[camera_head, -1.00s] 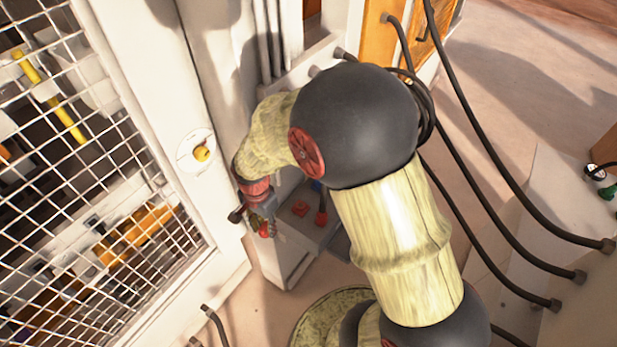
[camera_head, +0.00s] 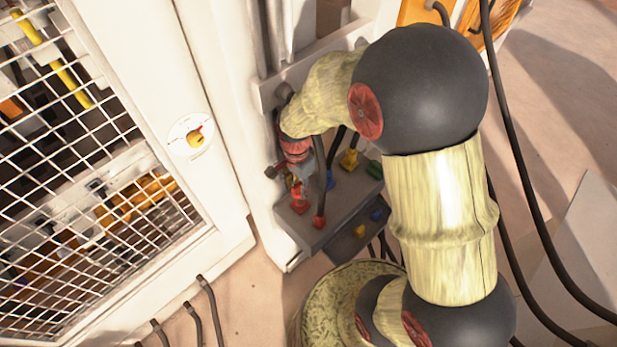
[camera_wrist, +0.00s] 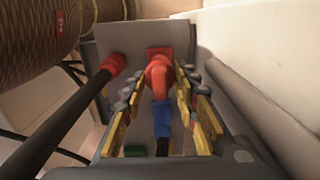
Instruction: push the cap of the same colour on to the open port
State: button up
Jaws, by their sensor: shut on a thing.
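My gripper (camera_head: 297,180) points down over the grey shelf. It is shut on a red cap (camera_wrist: 158,75), which shows between the yellow-padded fingers in the wrist view. A square red port (camera_wrist: 158,51) lies just beyond the held cap; it also shows right below my fingertips in the head view (camera_head: 300,207). Cap and port overlap in the wrist view, so I cannot tell whether they touch or how far the cap is on. Beside them a black hose ends in a red connector (camera_wrist: 116,65), also in the head view (camera_head: 319,222).
A blue connector (camera_head: 330,181), a yellow connector (camera_head: 349,159) and a green block (camera_head: 374,170) are on the same shelf. A lower dark tray holds a yellow piece (camera_head: 359,231) and a blue piece (camera_head: 376,215). A mesh-fronted white door (camera_head: 225,190) stands close on the left.

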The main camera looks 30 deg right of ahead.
aim_at(301, 202)
jog(key=shift+w+d+f, duration=0.1)
jog(key=shift+d, duration=0.25)
jog(key=shift+f+b, duration=2.1)
jog(key=shift+f, duration=0.6)
jog(key=shift+p, duration=0.3)
jog(key=shift+f+b, duration=0.4)
jog(key=shift+f, duration=0.25)
dwell(0.3)
jog(key=o, duration=0.9)
jog(key=shift+o, duration=0.5)
jog(key=shift+r, duration=3.75)
